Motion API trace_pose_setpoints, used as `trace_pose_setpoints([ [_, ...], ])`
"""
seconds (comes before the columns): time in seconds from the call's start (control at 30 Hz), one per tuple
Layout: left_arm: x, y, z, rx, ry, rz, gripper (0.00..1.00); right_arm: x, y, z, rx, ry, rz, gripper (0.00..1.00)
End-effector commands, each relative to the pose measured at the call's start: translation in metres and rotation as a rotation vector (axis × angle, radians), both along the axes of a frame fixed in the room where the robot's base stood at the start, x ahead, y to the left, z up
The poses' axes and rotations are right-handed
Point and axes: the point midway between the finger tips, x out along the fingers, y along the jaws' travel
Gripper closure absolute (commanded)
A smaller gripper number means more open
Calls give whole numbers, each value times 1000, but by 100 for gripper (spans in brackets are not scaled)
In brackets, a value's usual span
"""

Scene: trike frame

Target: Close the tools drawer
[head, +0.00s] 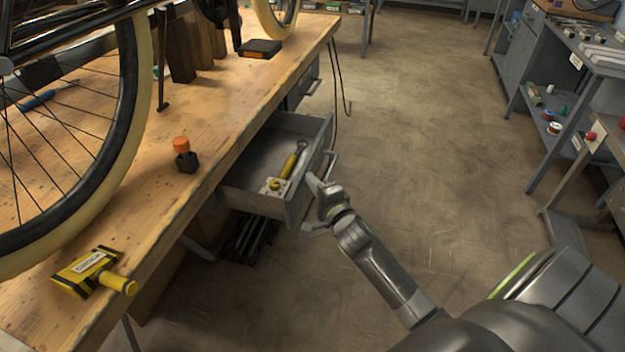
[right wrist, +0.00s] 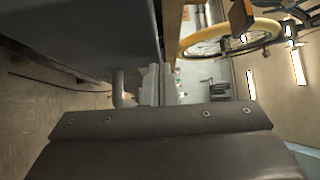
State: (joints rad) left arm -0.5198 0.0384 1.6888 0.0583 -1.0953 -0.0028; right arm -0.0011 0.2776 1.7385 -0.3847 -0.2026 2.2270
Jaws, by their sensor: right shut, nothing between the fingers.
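The tools drawer (head: 262,201) is a grey metal drawer under the workbench and stands pulled out. Inside lie a yellow-handled tool (head: 289,165) and a small pale block with a yellow knob (head: 274,186). A bar handle (head: 333,162) is on its outer front. My right gripper (head: 315,184) is shut and empty, with its fingertips at the drawer's front panel; I cannot tell whether they touch. In the right wrist view, the shut fingers (right wrist: 158,84) are close beside a grey panel (right wrist: 80,35). My left gripper is not in view.
The wooden workbench (head: 225,110) holds a bicycle wheel (head: 133,130), an orange-topped black piece (head: 184,157) and a yellow-black tool (head: 92,274). Grey shelving (head: 548,115) stands at the right. The floor between is clear.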

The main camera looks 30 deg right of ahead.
Motion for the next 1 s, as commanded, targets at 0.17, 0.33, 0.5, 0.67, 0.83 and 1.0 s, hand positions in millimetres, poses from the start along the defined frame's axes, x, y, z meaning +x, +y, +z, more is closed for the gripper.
trace_pose_setpoints([
  [0.17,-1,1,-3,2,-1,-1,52,3,3,0,0,0,0,100],
  [0.33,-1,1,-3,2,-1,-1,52,2,2,0,0,0,0,100],
  [0.5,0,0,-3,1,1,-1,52,5,5,-1,1,-1,0,100],
  [0.67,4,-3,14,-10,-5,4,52,21,17,-2,5,-3,-1,100],
  [0.83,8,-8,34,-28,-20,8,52,42,36,-3,4,-3,-1,100],
  [1.0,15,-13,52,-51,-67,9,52,63,54,-5,4,-3,0,100],
])
